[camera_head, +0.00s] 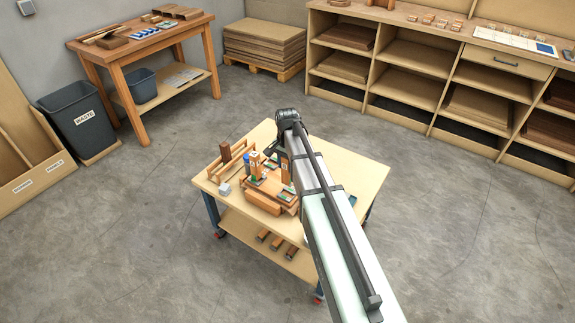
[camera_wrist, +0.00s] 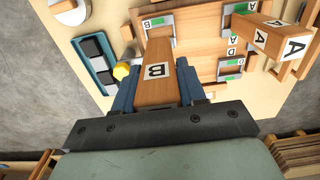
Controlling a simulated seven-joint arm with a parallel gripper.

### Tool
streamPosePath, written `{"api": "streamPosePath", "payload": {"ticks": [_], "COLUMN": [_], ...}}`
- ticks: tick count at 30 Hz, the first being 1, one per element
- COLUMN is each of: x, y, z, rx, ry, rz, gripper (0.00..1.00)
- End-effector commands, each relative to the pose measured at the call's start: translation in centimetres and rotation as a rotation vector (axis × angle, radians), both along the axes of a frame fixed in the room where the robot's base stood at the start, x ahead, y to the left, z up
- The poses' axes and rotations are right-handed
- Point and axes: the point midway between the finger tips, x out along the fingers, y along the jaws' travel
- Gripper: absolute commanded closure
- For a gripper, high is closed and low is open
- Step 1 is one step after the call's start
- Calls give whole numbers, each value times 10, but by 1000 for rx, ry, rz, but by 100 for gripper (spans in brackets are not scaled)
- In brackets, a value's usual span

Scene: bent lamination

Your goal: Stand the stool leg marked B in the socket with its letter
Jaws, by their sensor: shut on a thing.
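My gripper (camera_wrist: 156,80) is shut on a wooden stool leg (camera_wrist: 157,68) with a white label reading B, in the wrist view. The leg lies between the two blue fingers, its far end reaching over a wooden board (camera_wrist: 197,47). A leg marked A (camera_wrist: 283,42) stands at the right of the board. In the head view, my gripper is over the cart, largely hidden by my arm.
The board (camera_head: 265,202) sits on a wheeled cart (camera_head: 345,172). A wooden rack (camera_head: 232,160) stands at the cart's left. In the wrist view, a blue tray (camera_wrist: 95,55) with dark blocks and a yellow-capped item (camera_wrist: 121,71) lie to the left. The cart's right back is clear.

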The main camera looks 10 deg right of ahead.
Motion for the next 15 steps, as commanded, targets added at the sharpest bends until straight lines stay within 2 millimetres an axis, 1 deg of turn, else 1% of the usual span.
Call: {"api": "streamPosePath", "payload": {"ticks": [5, 15], "x": [0, 0], "y": [0, 0], "z": [-8, -32], "rx": [0, 0], "ry": [0, 0], "rz": [1, 2], "gripper": [96, 96]}}
